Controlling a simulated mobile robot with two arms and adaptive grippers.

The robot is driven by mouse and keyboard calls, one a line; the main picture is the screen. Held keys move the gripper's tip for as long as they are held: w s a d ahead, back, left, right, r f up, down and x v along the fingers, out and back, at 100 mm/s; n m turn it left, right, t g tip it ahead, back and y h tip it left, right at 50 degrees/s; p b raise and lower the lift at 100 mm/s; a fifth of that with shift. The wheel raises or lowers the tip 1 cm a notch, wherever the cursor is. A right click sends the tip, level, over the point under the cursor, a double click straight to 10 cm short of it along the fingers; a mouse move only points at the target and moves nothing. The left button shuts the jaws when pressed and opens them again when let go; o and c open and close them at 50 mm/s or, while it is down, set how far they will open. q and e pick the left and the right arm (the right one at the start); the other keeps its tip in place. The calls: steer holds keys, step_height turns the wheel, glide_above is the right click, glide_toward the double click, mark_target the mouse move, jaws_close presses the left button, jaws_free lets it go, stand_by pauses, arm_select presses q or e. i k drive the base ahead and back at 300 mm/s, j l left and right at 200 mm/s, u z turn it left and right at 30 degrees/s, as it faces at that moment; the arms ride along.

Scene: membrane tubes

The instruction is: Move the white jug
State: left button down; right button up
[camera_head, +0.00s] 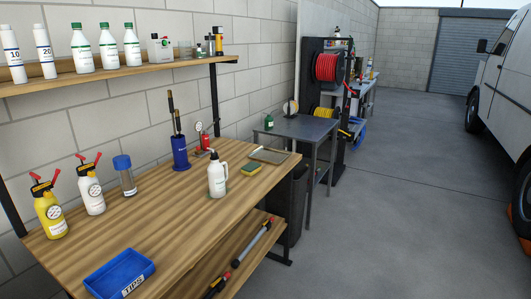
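The white jug (217,180) stands upright on the wooden workbench (180,225), right of the bench's middle. It has a handle on its right side and a small label on its front. A yellow and green sponge (250,169) lies just to its right. Neither of my grippers shows in the head view.
Bottles with red-handled pumps, one yellow (50,212) and one white (91,192), stand at the bench's left. A clear blue-capped jar (125,176), blue holder (180,153), tray (270,155) and blue bin (119,274) share the bench. The bench before the jug is clear.

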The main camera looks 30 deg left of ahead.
mark_target(217, 178)
steer(key=i+u, duration=0.1)
steer(key=i, duration=0.9)
steer(key=i+l+u, duration=0.1)
steer(key=i, duration=0.95)
steer(key=i+u, duration=0.4)
steer(key=i+l+u, duration=0.15)
steer(key=u, duration=0.25)
steer(key=i+l+u, duration=0.2)
steer(key=u, duration=0.2)
steer(key=i+l+u, duration=0.5)
steer(key=l+u, duration=0.15)
steer(key=u, duration=0.15)
